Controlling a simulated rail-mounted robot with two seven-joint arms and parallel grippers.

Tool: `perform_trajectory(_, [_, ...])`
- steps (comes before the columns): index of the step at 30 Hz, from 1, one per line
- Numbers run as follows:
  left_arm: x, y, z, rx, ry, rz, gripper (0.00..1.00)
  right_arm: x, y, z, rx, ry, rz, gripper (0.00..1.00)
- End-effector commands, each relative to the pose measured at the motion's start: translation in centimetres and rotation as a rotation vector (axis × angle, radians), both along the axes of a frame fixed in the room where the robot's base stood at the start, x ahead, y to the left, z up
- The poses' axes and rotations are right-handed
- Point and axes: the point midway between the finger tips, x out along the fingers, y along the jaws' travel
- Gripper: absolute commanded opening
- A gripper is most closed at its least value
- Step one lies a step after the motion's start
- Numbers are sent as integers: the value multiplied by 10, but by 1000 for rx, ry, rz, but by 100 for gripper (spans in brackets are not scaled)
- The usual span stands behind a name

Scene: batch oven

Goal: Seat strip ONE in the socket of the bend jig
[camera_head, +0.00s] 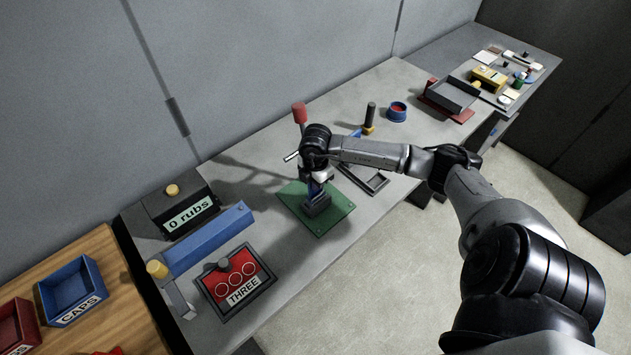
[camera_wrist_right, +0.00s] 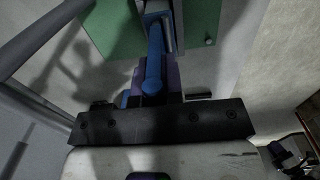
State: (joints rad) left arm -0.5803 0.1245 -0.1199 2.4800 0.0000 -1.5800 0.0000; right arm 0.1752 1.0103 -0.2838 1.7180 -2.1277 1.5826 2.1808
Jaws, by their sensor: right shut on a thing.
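The bend jig is on a green plate (camera_head: 334,220) on the grey bench, with a dark blue body (camera_head: 317,204) and an upright lever topped by a red knob (camera_head: 300,113). My right gripper (camera_head: 318,182) points down just above the jig body. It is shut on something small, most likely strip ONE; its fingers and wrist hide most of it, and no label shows. In the right wrist view a blue round-ended bar (camera_wrist_right: 154,65) runs towards the green plate (camera_wrist_right: 112,32), beside a purple piece. Whether anything is in the socket cannot be told. My left gripper is out of view.
A dark frame (camera_head: 374,183) and a blue ring-shaped cup (camera_head: 397,111) are on the right. A "CAPS" bin (camera_head: 72,292) is at far left.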

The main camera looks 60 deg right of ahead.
Motion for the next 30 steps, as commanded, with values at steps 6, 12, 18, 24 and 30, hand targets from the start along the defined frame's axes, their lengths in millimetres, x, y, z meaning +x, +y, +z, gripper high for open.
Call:
perform_trajectory(6, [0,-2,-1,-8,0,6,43,0,0,-3,0,0,0,17])
perform_trajectory(12, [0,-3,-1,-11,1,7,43,0,0,-2,0,0,0,34])
perform_trajectory(18, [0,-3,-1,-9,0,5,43,0,0,-2,0,0,0,34])
perform_trajectory(24, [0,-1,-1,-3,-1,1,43,1,0,13,-1,-3,1,34])
perform_trajectory(30, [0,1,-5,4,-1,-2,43,1,-1,50,-3,-4,1,34])
